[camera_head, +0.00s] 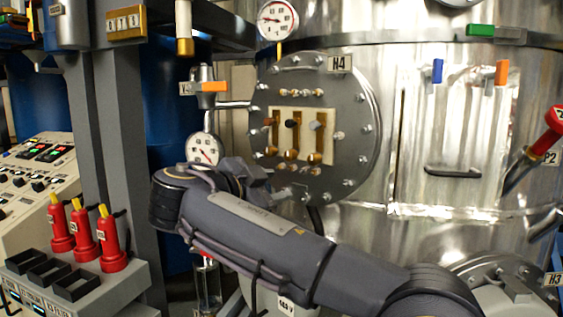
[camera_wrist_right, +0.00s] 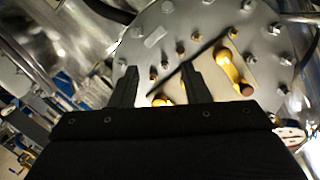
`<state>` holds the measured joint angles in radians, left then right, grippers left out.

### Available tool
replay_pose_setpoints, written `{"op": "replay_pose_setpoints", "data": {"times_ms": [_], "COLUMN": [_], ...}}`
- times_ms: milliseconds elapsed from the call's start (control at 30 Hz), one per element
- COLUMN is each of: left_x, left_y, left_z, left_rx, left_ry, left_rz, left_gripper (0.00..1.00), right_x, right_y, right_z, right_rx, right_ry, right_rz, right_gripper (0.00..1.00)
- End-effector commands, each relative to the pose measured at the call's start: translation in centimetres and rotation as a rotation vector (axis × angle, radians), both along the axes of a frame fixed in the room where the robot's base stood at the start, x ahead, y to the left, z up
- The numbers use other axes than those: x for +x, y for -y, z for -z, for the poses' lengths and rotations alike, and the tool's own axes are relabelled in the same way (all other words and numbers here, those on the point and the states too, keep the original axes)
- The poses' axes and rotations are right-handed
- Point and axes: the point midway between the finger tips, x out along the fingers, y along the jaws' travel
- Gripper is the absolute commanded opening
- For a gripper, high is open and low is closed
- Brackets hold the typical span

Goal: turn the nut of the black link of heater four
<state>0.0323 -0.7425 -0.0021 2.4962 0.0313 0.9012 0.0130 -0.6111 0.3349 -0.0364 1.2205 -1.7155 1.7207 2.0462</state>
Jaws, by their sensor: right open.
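The heater four flange (camera_head: 356,100) is a round grey bolted plate labelled H4 on the tank wall. Its cream panel (camera_head: 304,114) carries three upright links on brass posts. The black link (camera_head: 293,124) is the middle one, between a brown one (camera_head: 268,122) and a grey one (camera_head: 317,126). Small nuts sit above and below; which belongs to the black link is unclear. My right gripper (camera_head: 258,178) is at the flange's lower left, partly hidden by its wrist. In the wrist view its fingers (camera_wrist_right: 160,72) are apart and empty, facing the flange and brass parts. My left gripper is out of view.
Gauges (camera_head: 277,19) (camera_head: 204,149) and an orange-handled valve (camera_head: 213,87) are near the flange's left side. Red yellow-tipped tools (camera_head: 110,240) stand on a grey rack at left. A door handle (camera_head: 453,172) sticks out at right.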

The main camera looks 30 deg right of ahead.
Motion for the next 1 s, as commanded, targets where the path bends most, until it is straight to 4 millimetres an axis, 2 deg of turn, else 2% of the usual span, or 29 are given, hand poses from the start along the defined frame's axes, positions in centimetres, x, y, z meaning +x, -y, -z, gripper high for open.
{"op": "replay_pose_setpoints", "data": {"times_ms": [33, 100, 233, 700, 1000], "left_x": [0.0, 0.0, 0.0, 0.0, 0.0], "left_y": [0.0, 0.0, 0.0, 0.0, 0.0], "left_z": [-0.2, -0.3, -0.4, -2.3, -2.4], "left_rx": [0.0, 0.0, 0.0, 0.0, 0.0], "left_ry": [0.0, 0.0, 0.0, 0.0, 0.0], "left_rz": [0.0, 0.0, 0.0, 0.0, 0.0], "left_gripper": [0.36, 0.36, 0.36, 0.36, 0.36], "right_x": [0.3, 0.2, 0.1, 2.4, 2.7], "right_y": [-1.6, -2.8, -3.2, 3.1, 3.9], "right_z": [-1.8, -3.4, -4.6, -4.7, -4.5], "right_rx": [-0.02, -0.036, -0.046, -0.047, -0.046], "right_ry": [0.113, 0.233, 0.328, 0.327, 0.327], "right_rz": [0.032, 0.066, 0.092, 0.092, 0.09], "right_gripper": [0.43, 0.43, 0.43, 0.43, 0.43]}}
